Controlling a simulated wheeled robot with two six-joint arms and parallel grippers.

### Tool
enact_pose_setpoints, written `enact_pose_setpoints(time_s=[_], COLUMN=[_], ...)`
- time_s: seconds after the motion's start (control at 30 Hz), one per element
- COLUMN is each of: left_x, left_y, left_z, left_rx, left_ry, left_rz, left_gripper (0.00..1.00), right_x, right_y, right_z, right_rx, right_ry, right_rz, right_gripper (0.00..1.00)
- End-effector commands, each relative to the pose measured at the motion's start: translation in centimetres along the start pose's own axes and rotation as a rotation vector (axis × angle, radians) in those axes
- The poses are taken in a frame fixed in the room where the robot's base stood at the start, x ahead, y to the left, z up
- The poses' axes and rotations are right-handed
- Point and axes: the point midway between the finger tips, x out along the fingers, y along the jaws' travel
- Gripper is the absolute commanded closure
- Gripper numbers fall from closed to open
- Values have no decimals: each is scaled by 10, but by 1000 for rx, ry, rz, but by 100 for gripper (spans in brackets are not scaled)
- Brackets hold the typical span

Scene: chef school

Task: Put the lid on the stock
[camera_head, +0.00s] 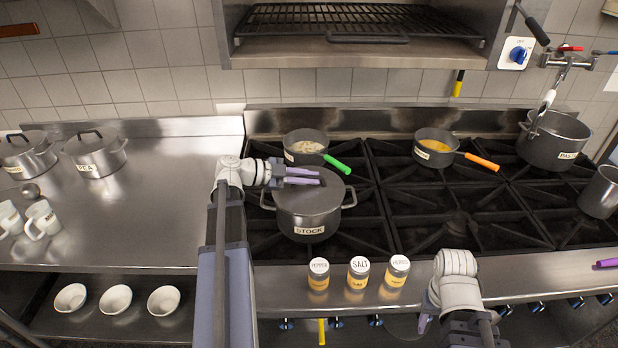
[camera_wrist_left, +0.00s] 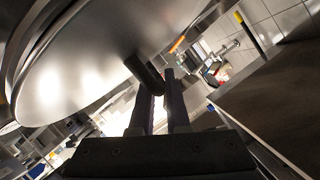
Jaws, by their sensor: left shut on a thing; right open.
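The grey pot labelled STOCK (camera_head: 308,229) stands on the near left part of the black stove. Its lid (camera_head: 305,198) is over the pot's mouth; I cannot tell whether it rests fully on the rim. My left gripper (camera_head: 322,176) is above the lid, shut on its dark handle (camera_head: 339,163). In the left wrist view the lid (camera_wrist_left: 90,60) fills the upper left, and the handle (camera_wrist_left: 146,76) is between the fingers (camera_wrist_left: 160,98). My right gripper (camera_head: 424,322) is open and empty at the counter's front edge, right of the spice jars.
Salt and other spice jars (camera_head: 358,273) stand in front of the pot. A green-handled pan (camera_head: 306,147) is close behind it; an orange-handled pan (camera_head: 435,148) and a tall pot (camera_head: 553,142) are farther right. Lidded pots (camera_head: 95,154) and mugs stand on the left counter.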

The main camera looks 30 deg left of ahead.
Motion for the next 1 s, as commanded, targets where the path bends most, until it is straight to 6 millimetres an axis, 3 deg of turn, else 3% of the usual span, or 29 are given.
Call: enact_pose_setpoints(time_s=[0.37, 0.4, 0.67, 1.0], left_x=[1, 1, 1, -4], left_y=[2, 2, 2, 2], left_z=[3, 3, 3, 3], left_rx=[0, 0, 0, 0], left_ry=[1, 1, 0, -1], left_rz=[-1, -1, 0, -1], left_gripper=[100, 83, 53, 51], right_x=[4, 4, 4, 2], right_y=[0, 0, 0, 0], right_z=[0, 0, 0, 0], right_rx=[0, 0, 0, 0], right_ry=[0, 0, 0, 0], right_rz=[0, 0, 0, 0], right_gripper=[50, 50, 50, 50])
